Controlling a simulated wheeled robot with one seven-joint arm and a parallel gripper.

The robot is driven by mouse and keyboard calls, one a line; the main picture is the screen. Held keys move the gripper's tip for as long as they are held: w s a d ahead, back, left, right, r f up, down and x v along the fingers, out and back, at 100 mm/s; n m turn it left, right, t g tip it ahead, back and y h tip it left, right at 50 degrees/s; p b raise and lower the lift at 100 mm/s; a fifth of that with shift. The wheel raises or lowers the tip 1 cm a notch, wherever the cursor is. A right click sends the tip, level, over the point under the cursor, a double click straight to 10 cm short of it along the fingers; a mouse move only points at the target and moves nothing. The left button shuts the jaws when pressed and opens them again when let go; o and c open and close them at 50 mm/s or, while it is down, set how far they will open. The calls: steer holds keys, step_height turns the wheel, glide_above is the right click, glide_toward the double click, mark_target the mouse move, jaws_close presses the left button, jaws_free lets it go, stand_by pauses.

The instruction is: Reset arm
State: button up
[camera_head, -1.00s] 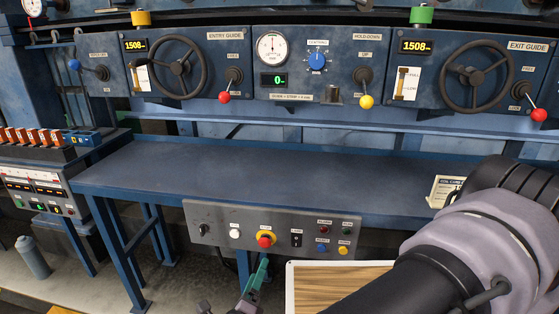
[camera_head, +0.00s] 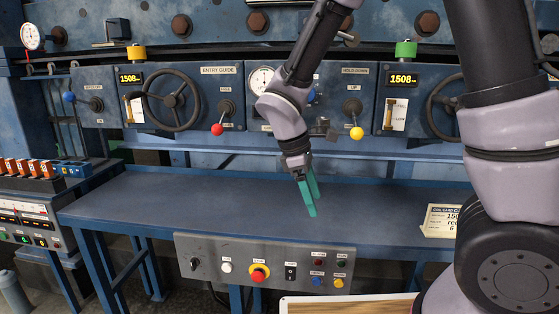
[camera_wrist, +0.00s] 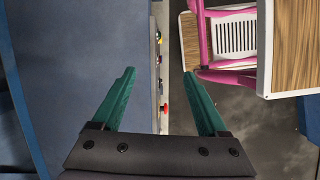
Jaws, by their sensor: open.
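My gripper (camera_head: 309,192) has two green fingers and hangs from my raised arm above the blue bench, in front of the machine panel. In the wrist view my gripper (camera_wrist: 162,104) has its fingers spread apart with nothing between them. Below and beyond the fingers, the wrist view shows the bench top on the left and the edge of the button box in the middle. My arm hides part of the centre panel, including most of its blue knob.
The blue bench (camera_head: 200,200) is mostly bare, with a label card (camera_head: 440,221) at its right. A button box (camera_head: 265,262) is on its front edge. Handwheels and levers line the panel behind. A pink-framed chair (camera_wrist: 235,75) and wood-topped table (camera_wrist: 285,45) stand nearby.

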steer(key=s+d+r+m+t+y, duration=0.2)
steer(key=d+r+m+t+y, duration=0.1)
steer(key=d+r+m, duration=0.5)
steer(key=s+d+r+m+t+y, duration=0.2)
steer(key=d+r+m, duration=0.7)
steer(key=r, duration=0.5)
steer(key=shift+s+r+m+t+y, duration=0.25)
steer(key=shift+s+m+t+y, duration=0.25)
steer(key=shift+m+t, duration=0.6)
steer(key=shift+s, duration=0.1)
